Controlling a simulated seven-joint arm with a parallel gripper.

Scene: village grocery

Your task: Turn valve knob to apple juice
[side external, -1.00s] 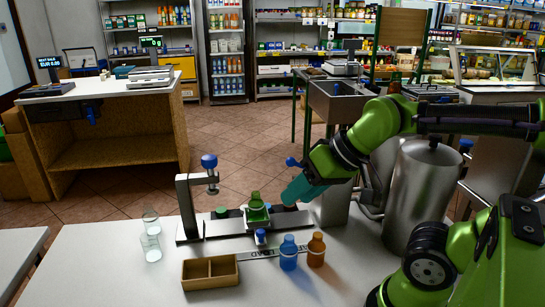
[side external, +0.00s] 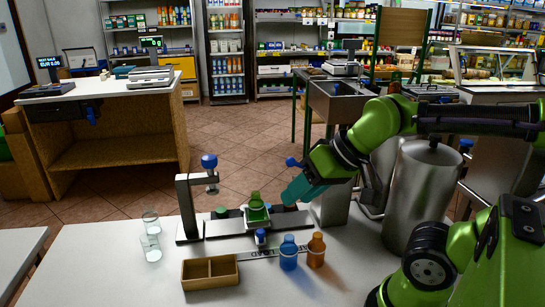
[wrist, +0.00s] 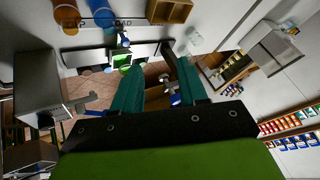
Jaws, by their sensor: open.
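My gripper (side external: 288,198) has teal fingers and hangs tilted down over the right end of the metal rail; the wrist view shows its fingers (wrist: 158,72) apart with nothing between them. A blue lever knob (side external: 292,162) shows just above the fingers in the side view, and a blue lever (wrist: 92,112) left of them in the wrist view, beside a steel housing (wrist: 38,82). My gripper is not holding it. Another blue knob (side external: 209,161) tops the metal stand at left. No apple juice marking is readable.
A green bottle (side external: 256,201) stands in a green holder on the rail, with a small blue knob (side external: 260,237) in front. Blue (side external: 288,254) and orange (side external: 316,250) bottles, an empty wooden tray (side external: 210,284) and clear glasses (side external: 151,245) stand nearby. A steel tank (side external: 415,195) stands right.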

